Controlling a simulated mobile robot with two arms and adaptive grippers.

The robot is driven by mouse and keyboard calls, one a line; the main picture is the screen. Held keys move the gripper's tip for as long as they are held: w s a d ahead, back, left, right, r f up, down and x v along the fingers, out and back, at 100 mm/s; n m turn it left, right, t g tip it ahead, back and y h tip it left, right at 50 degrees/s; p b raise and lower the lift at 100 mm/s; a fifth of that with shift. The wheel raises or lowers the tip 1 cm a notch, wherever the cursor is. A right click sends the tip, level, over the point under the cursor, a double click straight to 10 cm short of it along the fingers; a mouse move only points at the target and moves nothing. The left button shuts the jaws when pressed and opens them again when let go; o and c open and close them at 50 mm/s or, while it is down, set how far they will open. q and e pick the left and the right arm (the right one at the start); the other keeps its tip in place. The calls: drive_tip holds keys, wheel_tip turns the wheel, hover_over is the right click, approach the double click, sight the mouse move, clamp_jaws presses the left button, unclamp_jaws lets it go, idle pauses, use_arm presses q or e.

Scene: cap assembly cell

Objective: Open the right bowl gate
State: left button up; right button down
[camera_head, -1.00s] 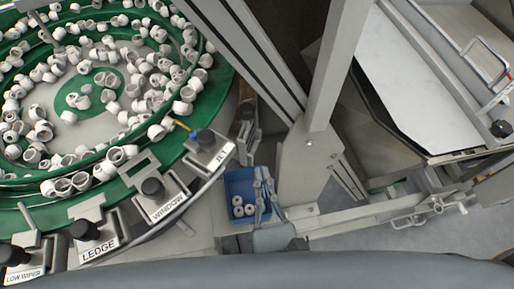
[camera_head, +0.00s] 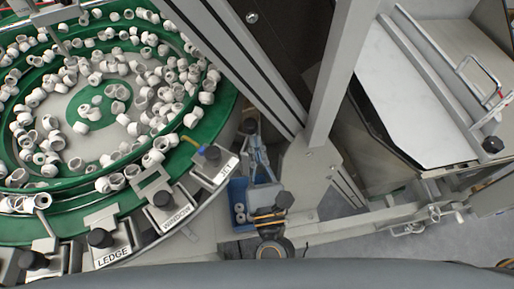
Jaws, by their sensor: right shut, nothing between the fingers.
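A green feeder bowl (camera_head: 215,125) full of white caps fills the left of the head view. I cannot make out which part is the right bowl gate. My right gripper (camera_head: 254,143) is shut and empty. It points away from me, just right of the bowl's rim and the JET fitting, close to a small dark part (camera_head: 249,126) beside the bowl. Whether it touches that part cannot be told. My left gripper is not in view.
A blue bin (camera_head: 236,188) with a few white caps stands below the bowl rim, partly behind my right arm. A grey upright post (camera_head: 325,110) rises right of the gripper. A white-topped tray (camera_head: 405,95) with a wire handle is at the right.

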wheel_tip(320, 180, up, 5)
drive_tip(key=p, duration=0.3)
drive_tip(key=shift+f, duration=0.2)
